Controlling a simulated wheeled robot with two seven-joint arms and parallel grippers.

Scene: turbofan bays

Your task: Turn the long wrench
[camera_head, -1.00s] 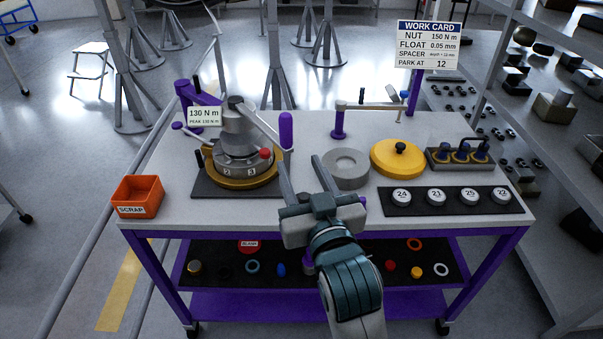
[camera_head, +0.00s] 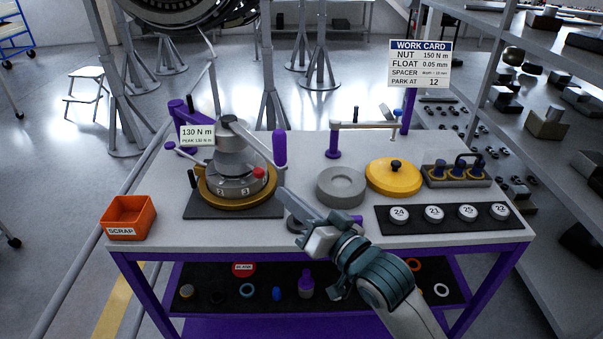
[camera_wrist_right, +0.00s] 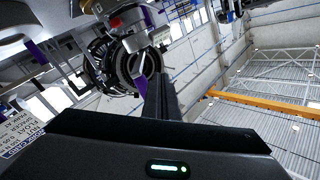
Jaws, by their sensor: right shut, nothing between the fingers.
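The long wrench (camera_head: 252,143) is a pale bar. It runs from the top of the grey stepped unit (camera_head: 236,165) on the left of the bench down to the right and ends at an upright purple handle (camera_head: 280,148). A tag (camera_head: 197,135) beside it reads 130 N m. My right gripper (camera_head: 284,193) is shut and empty, in front of and below the purple handle, with a visible gap between them. Its shut fingers also show in the right wrist view (camera_wrist_right: 161,97). My left gripper is out of view.
A grey ring (camera_head: 341,187), a yellow lid (camera_head: 394,176) and a black strip of numbered caps (camera_head: 384,220) lie to the right. An orange scrap bin (camera_head: 128,217) stands at the left corner. The work card (camera_head: 419,65) shows NUT 150 N m.

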